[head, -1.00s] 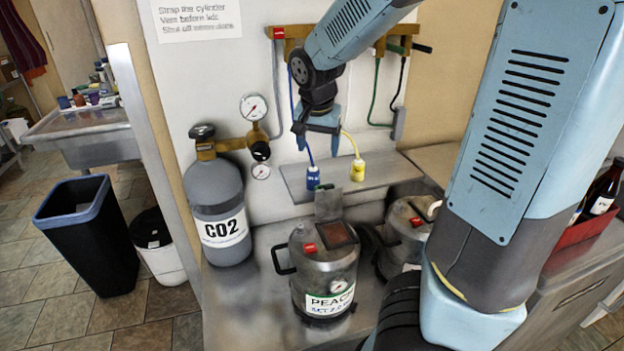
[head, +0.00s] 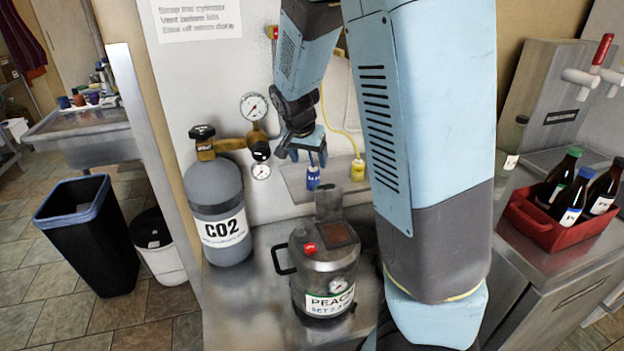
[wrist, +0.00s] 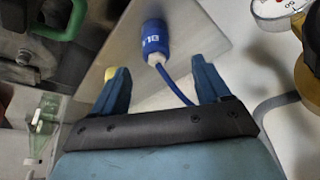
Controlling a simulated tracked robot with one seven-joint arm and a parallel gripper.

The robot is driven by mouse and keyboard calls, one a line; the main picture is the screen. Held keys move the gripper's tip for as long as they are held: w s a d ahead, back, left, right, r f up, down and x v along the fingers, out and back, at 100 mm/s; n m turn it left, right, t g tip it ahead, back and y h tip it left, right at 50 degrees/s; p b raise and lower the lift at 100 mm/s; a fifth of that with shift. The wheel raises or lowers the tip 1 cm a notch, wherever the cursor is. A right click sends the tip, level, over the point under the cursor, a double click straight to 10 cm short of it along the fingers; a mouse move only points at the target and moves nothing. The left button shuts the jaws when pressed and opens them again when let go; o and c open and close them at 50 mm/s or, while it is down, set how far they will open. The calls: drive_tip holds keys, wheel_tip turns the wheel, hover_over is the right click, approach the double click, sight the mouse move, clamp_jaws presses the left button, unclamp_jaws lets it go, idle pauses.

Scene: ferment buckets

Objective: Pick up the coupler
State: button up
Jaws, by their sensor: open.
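A blue coupler (head: 313,178) with a blue hose stands on the metal shelf behind the kettle. It also shows in the wrist view (wrist: 153,37), with white lettering and its hose running back between my fingers. A yellow coupler (head: 358,169) with a yellow hose stands to its right; a bit of yellow shows beside my left finger in the wrist view. My gripper (head: 305,159) is open and empty, just above the blue coupler. In the wrist view its two blue fingers (wrist: 160,80) point toward the coupler, which lies beyond their tips and apart from them.
The grey CO2 cylinder (head: 217,215) with gauges (head: 254,106) stands left of my gripper. A labelled steel kettle (head: 323,270) is in front of the shelf. A red crate of bottles (head: 545,225) sits at right. My arm hides the counter right of the kettle.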

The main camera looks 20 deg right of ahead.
sight(313, 170)
drive_tip(key=shift+x, duration=1.5)
drive_tip(key=shift+s+x, duration=0.2)
drive_tip(key=shift+x, duration=2.45)
drive_tip(key=shift+d, duration=0.1)
drive_tip(key=c, duration=1.2)
drive_tip(key=shift+r, duration=0.15)
drive_tip(key=shift+c, duration=0.2)
